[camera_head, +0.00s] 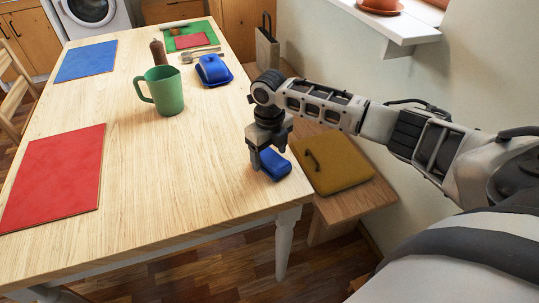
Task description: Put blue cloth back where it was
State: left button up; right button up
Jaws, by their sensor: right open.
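A small blue folded item (276,167), which looks like the blue cloth, lies on the table (190,180) near its right edge. My right gripper (266,161) reaches in from the right and points down over it. Its jaws are open, with one finger at the left side of the cloth. The other finger is partly hidden, so I cannot tell if either touches the cloth. My left gripper is out of view.
A green jug (168,92), a blue lidded dish (213,71) and a brown pepper mill (158,52) stand farther back. Red (55,178) and blue (86,61) mats lie at left. A bench with a mustard cushion (335,165) stands right of the table. The table's front middle is clear.

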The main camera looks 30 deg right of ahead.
aim_at(269, 153)
notch_tip(269, 153, up, 11)
dwell(0.3)
dwell(0.4)
